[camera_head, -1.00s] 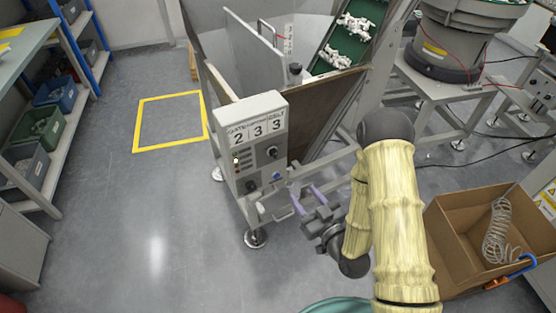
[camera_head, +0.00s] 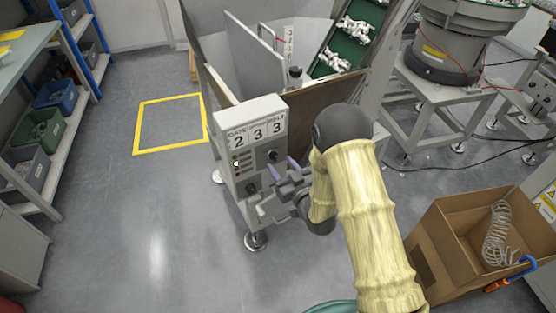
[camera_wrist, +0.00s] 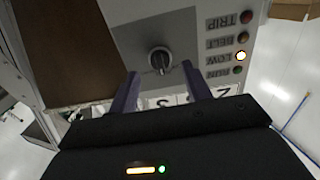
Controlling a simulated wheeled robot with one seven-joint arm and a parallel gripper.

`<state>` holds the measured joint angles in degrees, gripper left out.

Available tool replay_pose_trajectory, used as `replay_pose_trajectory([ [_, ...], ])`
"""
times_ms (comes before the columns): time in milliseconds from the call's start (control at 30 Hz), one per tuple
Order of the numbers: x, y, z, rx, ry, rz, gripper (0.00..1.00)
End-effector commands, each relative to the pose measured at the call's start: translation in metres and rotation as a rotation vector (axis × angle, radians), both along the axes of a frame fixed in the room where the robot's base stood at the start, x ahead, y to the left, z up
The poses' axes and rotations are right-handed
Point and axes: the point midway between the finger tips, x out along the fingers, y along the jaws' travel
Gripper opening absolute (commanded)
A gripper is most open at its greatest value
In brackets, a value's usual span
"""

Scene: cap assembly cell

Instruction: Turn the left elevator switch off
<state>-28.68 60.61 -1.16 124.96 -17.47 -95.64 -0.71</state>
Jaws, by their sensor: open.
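The grey control box (camera_head: 240,150) stands at the middle of the head view, with the digits 2 3 3 on top. Its upper black rotary knob (camera_head: 272,156) also shows in the wrist view (camera_wrist: 160,59), its grip bar roughly upright in that picture. A lower black knob (camera_head: 251,188) is on the same face. Which one is the left elevator switch I cannot read. My gripper (camera_head: 282,168) is open and empty, close to the panel. In the wrist view its two purple fingers (camera_wrist: 161,82) point at the upper knob, one tip to each side, with no visible contact.
Beside the knob is a column of lamps marked TRIP, BELT, LOW and RUN; the LOW lamp (camera_wrist: 241,56) is lit. A hopper and green conveyor (camera_head: 352,40) rise behind the box. A cardboard box (camera_head: 440,265) stands at right. The floor at left is clear.

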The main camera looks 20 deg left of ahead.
Motion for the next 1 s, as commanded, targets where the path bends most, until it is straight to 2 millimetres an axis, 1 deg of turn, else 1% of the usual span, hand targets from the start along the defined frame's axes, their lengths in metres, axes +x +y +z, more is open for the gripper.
replay_pose_trajectory([
  [100,0.011,0.012,0.000,0.001,-0.001,0.002,0.49],
  [200,0.017,0.018,0.000,0.001,-0.001,0.001,0.49],
  [500,0.019,0.020,-0.001,-0.001,0.001,0.000,0.49],
  [533,0.019,0.020,-0.001,-0.001,0.001,0.000,0.47],
  [667,0.019,0.020,0.000,-0.001,0.001,0.000,0.21],
  [700,0.019,0.019,0.000,-0.001,0.001,0.000,0.13],
  [733,0.019,0.019,0.000,-0.001,0.001,0.000,0.07],
  [767,0.019,0.019,0.000,-0.001,0.001,0.000,0.04],
  [1000,0.019,0.019,-0.001,-0.008,-0.008,0.000,0.04],
])
